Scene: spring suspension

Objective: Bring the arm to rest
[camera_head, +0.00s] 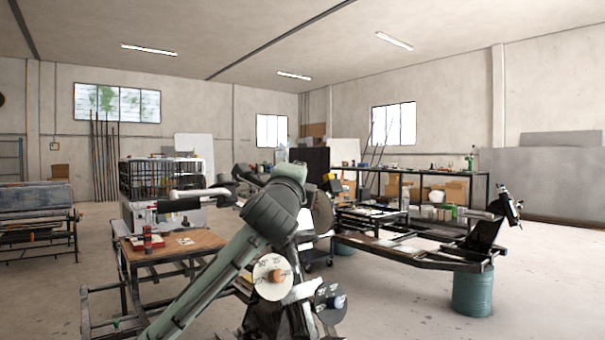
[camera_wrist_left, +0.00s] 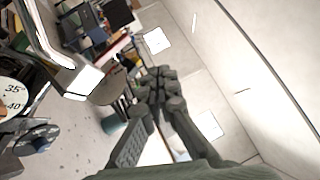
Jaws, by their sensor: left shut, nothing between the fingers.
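My left gripper (camera_wrist_left: 158,88) shows in the left wrist view. Its two dark grey fingers come together at the tips, shut, with nothing between them. It is in free air, clear of the things around it, and points toward the windows and wall. In the head view I cannot clearly pick out this gripper. A thick grey-green tube (camera_head: 205,285) with a dark joint (camera_head: 268,212) rises from the bottom toward the middle there; I cannot tell whether it is an arm link of mine. My right gripper is in neither view.
A white disc (camera_head: 272,276) with dark marks is beside the tube. A disc with degree numbers (camera_wrist_left: 12,97) is at the wrist view's left edge. A wooden-topped table (camera_head: 190,243) stands at left. Floor at right is clear.

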